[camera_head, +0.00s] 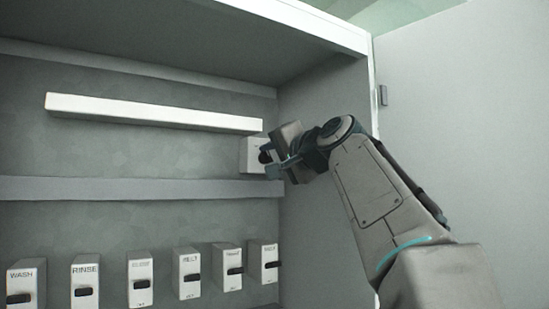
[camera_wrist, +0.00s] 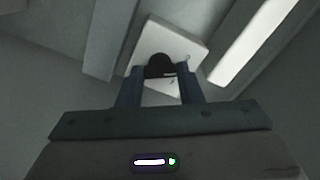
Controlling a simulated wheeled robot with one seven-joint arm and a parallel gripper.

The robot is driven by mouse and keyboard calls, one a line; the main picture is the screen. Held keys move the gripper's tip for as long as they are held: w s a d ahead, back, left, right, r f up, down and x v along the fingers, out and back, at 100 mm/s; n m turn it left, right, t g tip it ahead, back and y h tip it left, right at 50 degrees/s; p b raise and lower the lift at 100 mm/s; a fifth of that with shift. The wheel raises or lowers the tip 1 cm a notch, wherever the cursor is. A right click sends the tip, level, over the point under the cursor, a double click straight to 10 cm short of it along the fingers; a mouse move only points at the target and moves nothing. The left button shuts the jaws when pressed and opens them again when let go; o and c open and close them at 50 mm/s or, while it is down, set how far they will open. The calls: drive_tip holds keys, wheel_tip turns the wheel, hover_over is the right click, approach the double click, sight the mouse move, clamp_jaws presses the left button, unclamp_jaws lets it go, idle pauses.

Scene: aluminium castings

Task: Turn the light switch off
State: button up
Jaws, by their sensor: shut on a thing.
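The light switch (camera_head: 251,155) is a small white box on the back wall of the cabinet, at the right end below a long white bar. It has a dark round knob, which shows in the wrist view (camera_wrist: 160,63). My gripper (camera_head: 268,165) is at the switch, and its two fingers (camera_wrist: 160,88) are shut on the knob, one on each side. Part of the switch plate is hidden behind the gripper in the head view. I cannot read any label on it.
A long white bar (camera_head: 150,111) runs just above the switch. A grey rail (camera_head: 130,188) runs below it. Several labelled boxes with dark switches, such as WASH (camera_head: 26,283) and RINSE (camera_head: 85,281), line the bottom. The cabinet's side wall (camera_head: 315,230) is close on the right, with an open door (camera_head: 460,120) beyond.

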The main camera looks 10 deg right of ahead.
drive_tip(key=o, duration=1)
drive_tip(key=b+v, duration=0.4)
drive_tip(key=v, duration=0.9)
drive_tip(key=shift+s+d, duration=0.1)
drive_tip(key=shift+s, duration=0.25)
